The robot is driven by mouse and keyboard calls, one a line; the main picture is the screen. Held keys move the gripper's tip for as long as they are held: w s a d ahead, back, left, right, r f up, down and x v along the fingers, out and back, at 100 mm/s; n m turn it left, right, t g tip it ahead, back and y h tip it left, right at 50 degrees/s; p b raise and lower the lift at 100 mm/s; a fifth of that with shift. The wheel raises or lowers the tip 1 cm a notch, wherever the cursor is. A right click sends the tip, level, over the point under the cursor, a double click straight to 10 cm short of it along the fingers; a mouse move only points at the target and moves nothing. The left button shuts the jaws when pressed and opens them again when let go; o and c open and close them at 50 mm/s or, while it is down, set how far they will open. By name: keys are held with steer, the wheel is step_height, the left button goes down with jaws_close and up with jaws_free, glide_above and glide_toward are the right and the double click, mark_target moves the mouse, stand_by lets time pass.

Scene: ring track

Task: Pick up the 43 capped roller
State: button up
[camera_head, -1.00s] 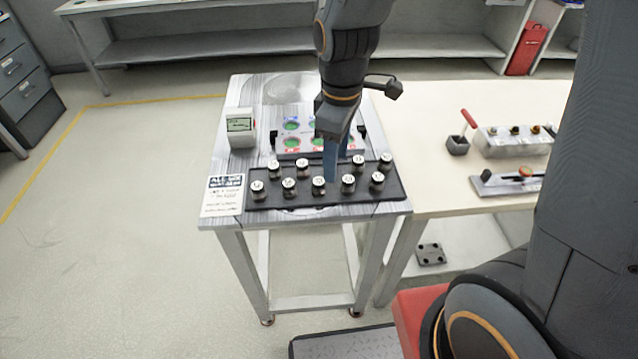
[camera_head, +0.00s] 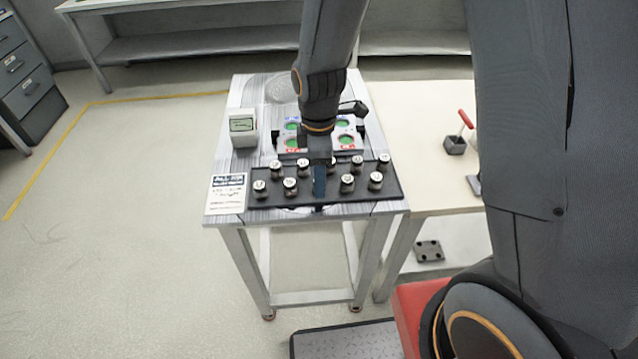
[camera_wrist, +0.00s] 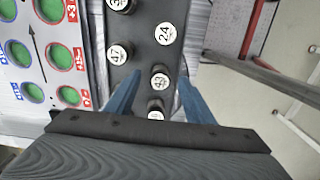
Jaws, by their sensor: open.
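The 43 capped roller (camera_wrist: 160,79) shows in the wrist view with its white cap marked 43. It stands on the black tray (camera_wrist: 140,66), between and just beyond the tips of my gripper's blue fingers. My gripper (camera_wrist: 158,88) is open and empty. In the head view my gripper (camera_head: 319,196) is low over the front middle of the tray (camera_head: 392,190) and hides the roller behind or under it. Other capped rollers stand close by: 47 (camera_wrist: 117,54), 24 (camera_wrist: 165,33), and one (camera_wrist: 156,108) nearer my palm, partly hidden.
A board with green round recesses (camera_wrist: 47,55) lies beside the tray. A cream table (camera_head: 430,130) adjoins on the right.

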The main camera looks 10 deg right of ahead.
steer(key=shift+f, duration=0.6)
jaws_close()
